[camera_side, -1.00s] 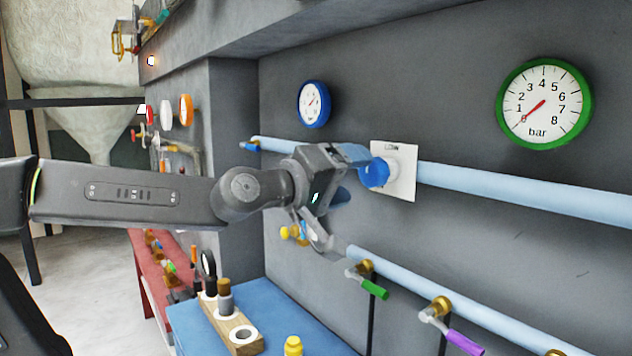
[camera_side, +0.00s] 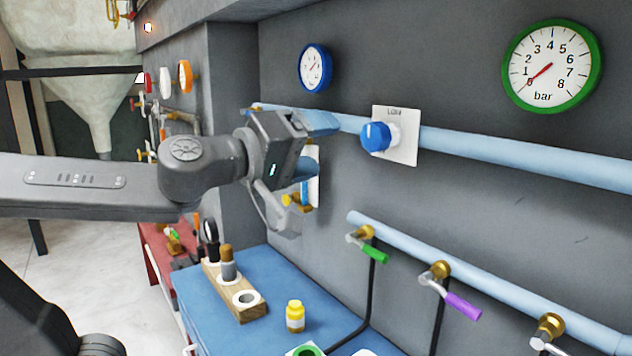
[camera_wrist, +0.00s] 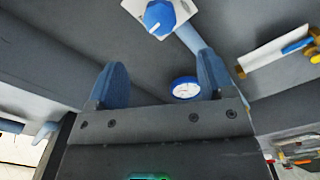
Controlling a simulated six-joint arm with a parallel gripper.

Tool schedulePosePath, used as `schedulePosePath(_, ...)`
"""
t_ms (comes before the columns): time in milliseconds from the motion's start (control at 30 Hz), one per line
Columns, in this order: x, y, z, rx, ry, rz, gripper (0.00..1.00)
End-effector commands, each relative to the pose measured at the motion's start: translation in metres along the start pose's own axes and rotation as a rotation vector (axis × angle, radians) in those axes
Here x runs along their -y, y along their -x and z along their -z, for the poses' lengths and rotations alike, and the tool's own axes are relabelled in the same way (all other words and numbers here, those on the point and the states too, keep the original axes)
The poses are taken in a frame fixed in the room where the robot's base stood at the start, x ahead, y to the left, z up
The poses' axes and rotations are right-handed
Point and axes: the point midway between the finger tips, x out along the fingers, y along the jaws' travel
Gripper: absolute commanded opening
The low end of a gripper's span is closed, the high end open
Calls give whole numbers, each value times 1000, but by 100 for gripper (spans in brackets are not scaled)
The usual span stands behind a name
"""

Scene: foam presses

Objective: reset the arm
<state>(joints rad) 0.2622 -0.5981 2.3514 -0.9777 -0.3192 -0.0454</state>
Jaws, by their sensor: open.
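My gripper (camera_side: 318,146) is open and empty in the side view, left of the blue knob (camera_side: 376,137) and apart from it. The knob sits on a white plate marked LOW on the upper light-blue pipe. In the wrist view my gripper (camera_wrist: 160,85) shows two blue fingers spread wide, with nothing between them but the far wall and a small blue-rimmed gauge (camera_wrist: 185,88). The blue knob (camera_wrist: 159,17) is at the top of the wrist view, beyond the fingers. My gripper partly hides a white plate with a yellow handle (camera_side: 296,200) on the wall.
A green-rimmed gauge (camera_side: 553,66) hangs upper right. The lower pipe (camera_side: 480,278) carries valves with a green handle (camera_side: 375,254) and a purple handle (camera_side: 462,306). A wooden block (camera_side: 234,290) and a yellow bottle (camera_side: 295,316) stand on the blue bench (camera_side: 268,268).

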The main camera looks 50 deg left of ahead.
Motion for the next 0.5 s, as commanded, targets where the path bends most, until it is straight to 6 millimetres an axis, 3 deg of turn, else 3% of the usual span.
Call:
schedulePosePath(267, 2, 2, -10, 55, -54, -4, 76)
schedulePosePath(367, 13, 9, -32, 173, -172, 2, 76)
schedulePosePath(500, 52, 31, -72, 423, -418, 73, 76)
